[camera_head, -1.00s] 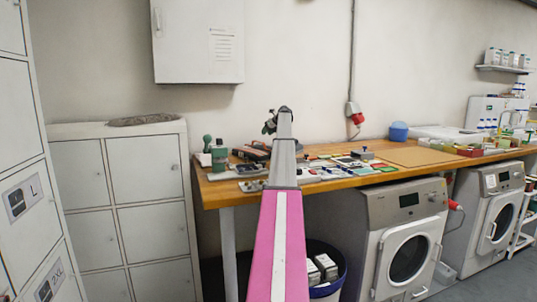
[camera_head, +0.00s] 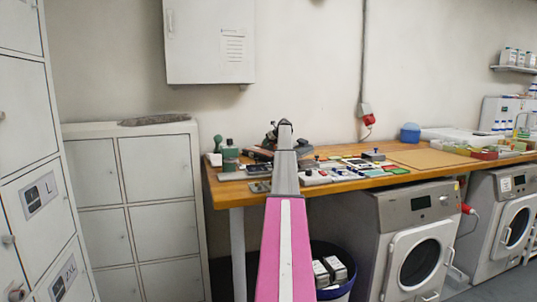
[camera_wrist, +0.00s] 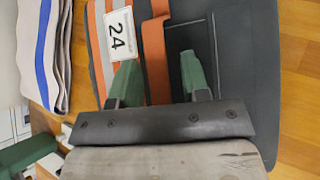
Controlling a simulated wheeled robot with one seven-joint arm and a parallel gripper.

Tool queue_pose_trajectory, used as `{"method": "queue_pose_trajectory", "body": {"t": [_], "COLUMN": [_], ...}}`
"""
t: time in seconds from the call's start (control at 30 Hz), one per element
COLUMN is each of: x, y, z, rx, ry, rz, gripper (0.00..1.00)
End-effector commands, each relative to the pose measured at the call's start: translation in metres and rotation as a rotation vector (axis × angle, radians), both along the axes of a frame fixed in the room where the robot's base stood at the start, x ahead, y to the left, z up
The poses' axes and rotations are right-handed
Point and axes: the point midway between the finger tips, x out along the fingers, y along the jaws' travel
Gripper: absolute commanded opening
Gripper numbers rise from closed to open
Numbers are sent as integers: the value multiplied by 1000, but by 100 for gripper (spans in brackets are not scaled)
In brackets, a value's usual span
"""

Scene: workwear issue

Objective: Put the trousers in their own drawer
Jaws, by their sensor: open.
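In the wrist view, a dark grey folded garment (camera_wrist: 245,70) with orange bands and a white tag (camera_wrist: 118,35) reading "24" lies flat on a wooden surface. It may be the trousers; I cannot tell for sure. My gripper (camera_wrist: 161,82) is over it with its two green fingers apart, one near the orange band and one over the grey cloth. No cloth is visibly pinched between them. In the head view, a tall white drawer unit stands at the left, with a drawer marked L (camera_head: 58,212) and a lower one that seems marked 2XL (camera_head: 54,292). Both look shut.
A folded white cloth with a blue stripe (camera_wrist: 40,50) lies left of the garment. A wooden worktable (camera_head: 345,187) carries many small items. White lockers (camera_head: 158,167) stand left of it. A bin (camera_head: 347,290) and washing machines (camera_head: 400,205) are below and beside it.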

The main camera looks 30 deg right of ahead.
Motion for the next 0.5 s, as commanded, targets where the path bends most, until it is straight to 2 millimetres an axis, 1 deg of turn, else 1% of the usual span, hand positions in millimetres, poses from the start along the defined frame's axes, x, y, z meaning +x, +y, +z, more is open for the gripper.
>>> {"method": "queue_pose_trajectory", "body": {"t": [0.17,0.2,0.3,0.5], "x": [0,0,0,0], "y": [0,0,0,0], "z": [0,0,0,1], "rx": [0,0,0,0], "ry": [0,0,0,-2], "rz": [0,0,0,0], "gripper": [42,29,0,0]}}
